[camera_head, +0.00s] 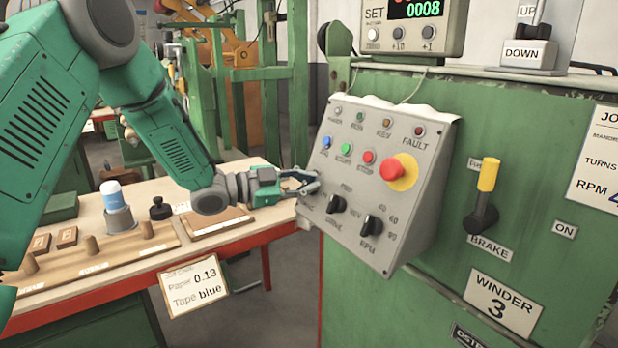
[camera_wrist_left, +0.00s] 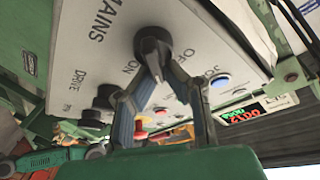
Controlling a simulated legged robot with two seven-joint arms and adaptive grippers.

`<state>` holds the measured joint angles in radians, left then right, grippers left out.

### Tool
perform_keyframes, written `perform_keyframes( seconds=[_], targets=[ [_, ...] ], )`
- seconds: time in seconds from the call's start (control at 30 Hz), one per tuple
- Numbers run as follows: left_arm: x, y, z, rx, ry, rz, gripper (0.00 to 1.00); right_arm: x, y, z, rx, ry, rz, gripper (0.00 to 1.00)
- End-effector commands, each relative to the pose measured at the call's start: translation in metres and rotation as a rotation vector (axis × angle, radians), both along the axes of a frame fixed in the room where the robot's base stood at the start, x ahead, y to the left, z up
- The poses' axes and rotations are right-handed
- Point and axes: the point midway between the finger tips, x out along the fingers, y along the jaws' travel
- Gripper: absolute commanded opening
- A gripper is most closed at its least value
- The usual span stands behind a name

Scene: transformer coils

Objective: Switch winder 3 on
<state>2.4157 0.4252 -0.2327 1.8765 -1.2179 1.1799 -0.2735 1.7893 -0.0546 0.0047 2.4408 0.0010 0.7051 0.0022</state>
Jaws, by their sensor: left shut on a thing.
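The grey control panel (camera_head: 385,180) of winder 3 faces me, above the WINDER 3 plate (camera_head: 503,303). My left gripper (camera_head: 314,184) is at the panel's left edge, shut on the black mains knob (camera_wrist_left: 152,42). In the wrist view the fingers (camera_wrist_left: 158,76) close around the knob, beside the MAINS, OFF and ON lettering. In the head view the gripper hides the knob. I cannot tell exactly which mark the knob points to. My right gripper is not in view.
The panel also has a red emergency stop (camera_head: 402,171), small buttons, and drive (camera_head: 336,204) and RPM (camera_head: 371,225) knobs. A yellow-handled brake lever (camera_head: 486,195) stands at right. A counter (camera_head: 413,22) sits on top. A workbench (camera_head: 165,262) lies below my left arm.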

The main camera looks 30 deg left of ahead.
Motion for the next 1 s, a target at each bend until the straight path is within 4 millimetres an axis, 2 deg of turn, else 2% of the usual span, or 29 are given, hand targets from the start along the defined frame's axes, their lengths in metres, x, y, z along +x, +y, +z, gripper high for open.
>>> perform_keyframes(
  seconds=[0.03, 0.6, 1.0],
  targets=[
    [-0.003, 0.002, -0.011, 0.048, 0.011, -0.011, 0.00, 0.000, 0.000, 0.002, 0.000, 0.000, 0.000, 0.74],
    [-0.006, 0.002, -0.016, 0.500, -0.182, -0.208, 0.00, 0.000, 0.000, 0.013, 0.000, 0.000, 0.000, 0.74],
    [-0.007, 0.003, -0.018, 0.712, -0.274, -0.297, 0.00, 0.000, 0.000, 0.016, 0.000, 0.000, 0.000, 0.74]
  ],
)
